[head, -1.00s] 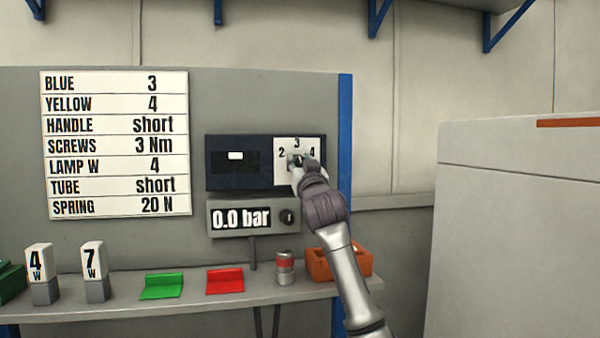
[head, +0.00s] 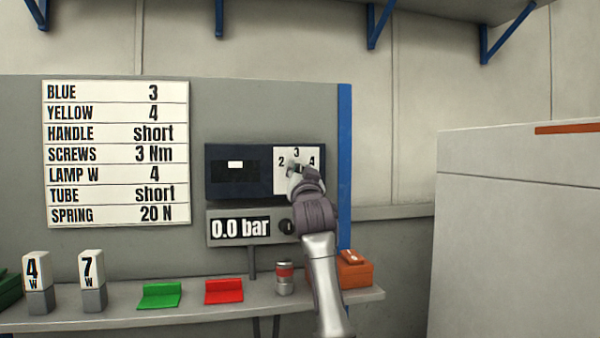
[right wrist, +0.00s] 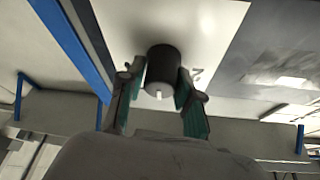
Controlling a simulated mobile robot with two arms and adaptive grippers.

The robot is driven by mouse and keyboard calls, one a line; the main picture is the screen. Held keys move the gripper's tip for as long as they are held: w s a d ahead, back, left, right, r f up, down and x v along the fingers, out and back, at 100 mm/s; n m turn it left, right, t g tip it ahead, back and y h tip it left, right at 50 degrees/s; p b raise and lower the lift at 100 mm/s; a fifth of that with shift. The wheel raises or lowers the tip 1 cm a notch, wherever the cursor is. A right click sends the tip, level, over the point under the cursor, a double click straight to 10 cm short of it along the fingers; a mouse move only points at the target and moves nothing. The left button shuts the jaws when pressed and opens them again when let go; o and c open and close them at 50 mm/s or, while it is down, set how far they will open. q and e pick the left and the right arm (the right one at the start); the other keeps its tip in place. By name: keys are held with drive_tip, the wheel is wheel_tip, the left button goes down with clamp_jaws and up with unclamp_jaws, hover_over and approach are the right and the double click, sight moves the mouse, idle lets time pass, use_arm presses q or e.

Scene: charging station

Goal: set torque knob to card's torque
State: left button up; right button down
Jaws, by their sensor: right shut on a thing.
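The card (head: 115,154) on the grey board at left reads "SCREWS 3 Nm". The white dial plate (head: 281,182) carries 2, 3 and 4, with 3 at the top. My right gripper (head: 293,170) is at the plate's middle and largely covers the torque knob in the head view. In the right wrist view the knob (right wrist: 162,66) is a dark cylinder between the two fingers of my right gripper (right wrist: 160,96), which is shut on it. A white mark shows on the knob's lower edge there; the numeral 2 is to its right. My left gripper is out of view.
A gauge box (head: 238,228) reading "0.0 bar", with a dark knob, sits just below. The shelf holds lamp blocks (head: 91,280), a green piece (head: 160,295), a red piece (head: 224,291), a can (head: 284,278) and an orange bin (head: 355,272). A large pale cabinet (head: 520,230) stands at right.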

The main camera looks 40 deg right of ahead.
drive_tip(key=c, duration=0.8)
unclamp_jaws()
drive_tip(key=shift+s, duration=0.1)
drive_tip(key=v, duration=1.2)
